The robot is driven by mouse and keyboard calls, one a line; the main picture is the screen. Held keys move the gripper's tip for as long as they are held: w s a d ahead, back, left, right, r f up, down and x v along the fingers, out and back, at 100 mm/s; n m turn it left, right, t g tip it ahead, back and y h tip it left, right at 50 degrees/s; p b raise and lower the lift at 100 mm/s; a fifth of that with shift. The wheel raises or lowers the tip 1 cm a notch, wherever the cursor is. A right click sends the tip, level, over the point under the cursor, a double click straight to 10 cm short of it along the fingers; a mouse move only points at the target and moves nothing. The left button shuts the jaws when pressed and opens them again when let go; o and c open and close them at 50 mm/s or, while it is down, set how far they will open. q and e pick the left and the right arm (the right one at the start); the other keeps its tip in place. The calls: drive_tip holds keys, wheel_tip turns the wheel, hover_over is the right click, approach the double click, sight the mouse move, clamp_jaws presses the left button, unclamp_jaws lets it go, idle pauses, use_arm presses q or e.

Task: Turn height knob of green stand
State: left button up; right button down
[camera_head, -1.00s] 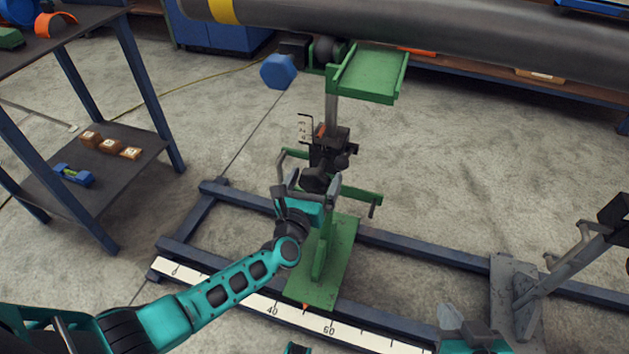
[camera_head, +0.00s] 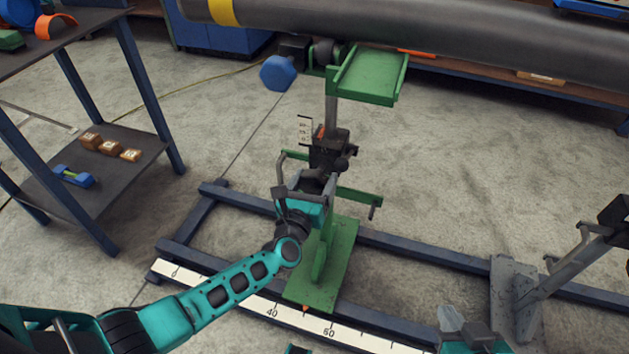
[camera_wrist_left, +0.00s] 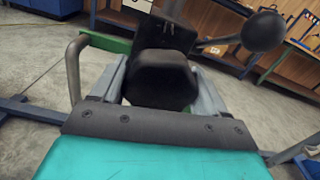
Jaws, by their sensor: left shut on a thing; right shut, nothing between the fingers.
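The green stand (camera_head: 319,263) rises from its base on the blue rail frame, with a green top bracket (camera_head: 370,75) under the pipe. Its dark height knob (camera_wrist_left: 163,79) fills the middle of the left wrist view, between the two grey fingers. My left gripper (camera_head: 307,182) is shut on this knob at the front of the stand's column; in the head view the gripper largely hides the knob. A black ball-ended lever (camera_wrist_left: 262,31) stands out to the right above it. My right gripper (camera_head: 452,318) is shut and empty at the bottom right, apart from the stand.
The long dark pipe (camera_head: 470,35) crosses the top. A blue hexagonal knob (camera_head: 278,73) sits beside the stand's top. A shelf (camera_head: 125,165) with wooden blocks stands left. A grey stand (camera_head: 516,300) is at right. A scale strip (camera_head: 250,303) runs along the front rail.

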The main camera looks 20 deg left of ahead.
use_arm(q)
drive_tip(key=shift+m, duration=0.4)
drive_tip(key=shift+m, duration=1.9)
drive_tip(key=m, duration=0.2)
drive_tip(key=shift+m, duration=0.3)
drive_tip(key=m, duration=0.3)
drive_tip(key=shift+m, duration=0.4)
drive_tip(key=m, duration=0.6)
drive_tip(key=shift+p, duration=0.4)
drive_tip(key=m, duration=0.3)
drive_tip(key=shift+m+p, duration=0.4)
drive_tip(key=shift+m, duration=0.5)
